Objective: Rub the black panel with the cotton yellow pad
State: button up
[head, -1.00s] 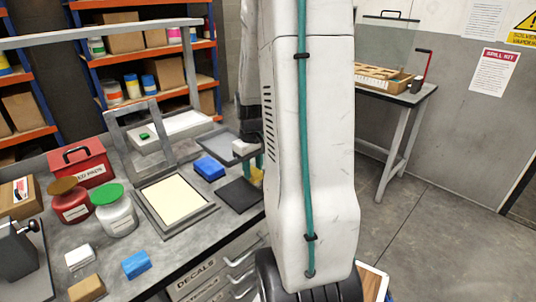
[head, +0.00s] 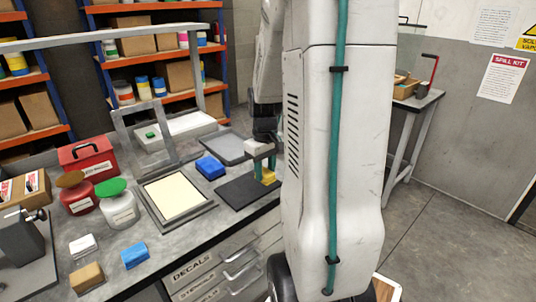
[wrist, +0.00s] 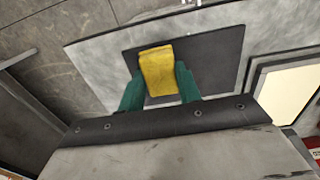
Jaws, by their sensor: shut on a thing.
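The black panel (head: 240,193) lies flat on the grey bench, right of the cream framed screen. In the wrist view the panel (wrist: 216,48) fills the area behind the pad. The yellow pad (head: 268,178) is at the panel's far right part. My gripper (head: 263,165) points down there, its green fingers partly hidden by my arm. In the wrist view my gripper (wrist: 160,86) is shut on the yellow pad (wrist: 156,68), one green finger on each side. The pad overlaps the panel in view; I cannot tell whether they touch.
A blue block (head: 210,167) sits just behind the panel, and a grey tray (head: 222,147) lies beyond it. The framed cream screen (head: 175,196) is at the left. Jars, a red box (head: 86,160) and small blocks crowd the bench's left. Floor is open at right.

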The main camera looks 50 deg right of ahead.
jog(key=shift+r, duration=2.6)
jog(key=shift+w+f, duration=0.1)
